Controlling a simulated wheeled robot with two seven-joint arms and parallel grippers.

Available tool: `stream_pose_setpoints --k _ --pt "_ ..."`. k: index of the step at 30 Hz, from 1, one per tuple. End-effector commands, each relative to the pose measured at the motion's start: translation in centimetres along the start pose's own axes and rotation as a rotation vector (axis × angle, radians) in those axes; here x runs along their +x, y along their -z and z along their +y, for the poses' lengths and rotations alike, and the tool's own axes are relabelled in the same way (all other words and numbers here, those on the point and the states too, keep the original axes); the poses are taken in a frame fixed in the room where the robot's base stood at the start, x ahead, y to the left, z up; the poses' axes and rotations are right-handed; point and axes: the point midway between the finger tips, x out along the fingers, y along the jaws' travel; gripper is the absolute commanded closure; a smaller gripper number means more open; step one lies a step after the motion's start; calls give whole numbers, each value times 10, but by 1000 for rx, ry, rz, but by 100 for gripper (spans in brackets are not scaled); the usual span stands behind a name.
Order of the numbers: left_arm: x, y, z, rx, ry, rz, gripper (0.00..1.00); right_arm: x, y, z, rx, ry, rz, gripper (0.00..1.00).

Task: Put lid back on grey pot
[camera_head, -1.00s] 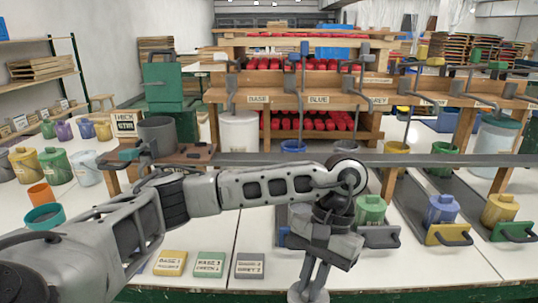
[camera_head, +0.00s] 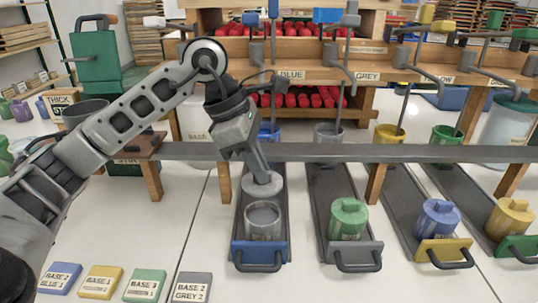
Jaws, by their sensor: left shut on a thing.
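The open grey pot (camera_head: 264,224) stands upright near the front of the blue-handled tray (camera_head: 246,255), its round mouth facing up. My left gripper (camera_head: 261,176) reaches down from above and is shut on the round grey lid (camera_head: 258,187). The lid shows just behind the pot's rim, overlapping or close to it in the picture; I cannot tell whether they touch. My right gripper is not in view.
A green pot (camera_head: 348,219), a blue pot (camera_head: 438,218) and a yellow pot (camera_head: 510,217) stand on trays to the right. A grey rail (camera_head: 400,153) crosses behind. Several labelled blocks, including a grey one (camera_head: 192,287), lie front left.

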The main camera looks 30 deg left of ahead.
Motion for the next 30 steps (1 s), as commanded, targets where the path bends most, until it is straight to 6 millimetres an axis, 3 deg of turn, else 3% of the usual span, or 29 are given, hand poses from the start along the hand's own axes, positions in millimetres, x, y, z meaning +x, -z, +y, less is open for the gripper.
stream_pose_setpoints --k 8,20,30 --pt "8 5 0 -22 -8 1 100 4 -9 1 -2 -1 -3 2" --pt "42 19 0 -20 -7 1 100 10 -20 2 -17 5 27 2" --pt "58 25 0 -20 -7 2 100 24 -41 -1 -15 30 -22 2"
